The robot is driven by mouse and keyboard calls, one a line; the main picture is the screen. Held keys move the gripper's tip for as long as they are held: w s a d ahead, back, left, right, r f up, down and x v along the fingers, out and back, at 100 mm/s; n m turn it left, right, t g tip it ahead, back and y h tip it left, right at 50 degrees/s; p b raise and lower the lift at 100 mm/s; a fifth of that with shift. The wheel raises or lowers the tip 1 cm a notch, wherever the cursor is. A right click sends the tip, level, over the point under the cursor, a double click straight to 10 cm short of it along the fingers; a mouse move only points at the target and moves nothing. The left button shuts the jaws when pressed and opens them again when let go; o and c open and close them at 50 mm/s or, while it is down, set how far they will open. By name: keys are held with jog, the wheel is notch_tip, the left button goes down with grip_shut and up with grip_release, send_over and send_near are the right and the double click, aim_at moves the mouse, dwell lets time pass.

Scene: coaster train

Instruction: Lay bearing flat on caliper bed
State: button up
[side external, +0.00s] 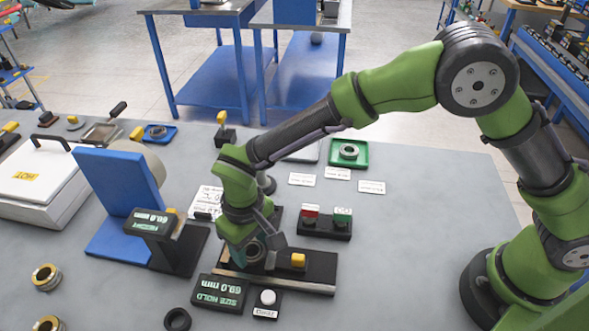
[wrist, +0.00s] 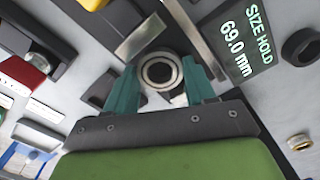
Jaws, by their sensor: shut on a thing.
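The steel bearing (wrist: 158,72) sits between the two teal fingertips of my gripper (wrist: 163,84) in the wrist view, its round face toward the camera. My gripper (side external: 257,252) is shut on it, low over the caliper, in the side view. The caliper bed (side external: 320,268) is a dark base with a metal rail along its front edge and a yellow-topped slider (side external: 298,260). Metal jaw bars (wrist: 140,37) lie beside the bearing in the wrist view. The caliper display (side external: 222,292) reads 69.0 mm, SIZE HOLD. I cannot tell whether the bearing touches the bed.
A white-button box (side external: 267,299) stands in front of the caliper, and a red-and-green button box (side external: 325,224) behind it. A second display stand (side external: 152,223) and blue bracket (side external: 118,190) stand left. A green tray (side external: 335,161) holds another bearing.

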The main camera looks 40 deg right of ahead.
jog(key=shift+f, duration=0.25)
jog(key=o, duration=1.1)
jog(key=shift+a, duration=0.1)
notch_tip(320, 180, up, 17)
jog(key=s+d+r+m+t, duration=0.2)
jog(key=s+d, duration=0.2)
jog(key=d, duration=0.6)
jog(key=s+d+r+m+t+y, duration=0.1)
jog(key=s+d, duration=0.3)
jog(key=d, duration=0.6)
jog(key=s+d+r+m+t+y, duration=0.1)
jog(key=s+d+r+m+t, duration=0.2)
jog(key=d, duration=0.6)
jog(key=shift+s+d+r+m+t, duration=0.1)
jog(key=shift+s+d+m+t, duration=0.3)
jog(key=shift+s+m+t, duration=0.15)
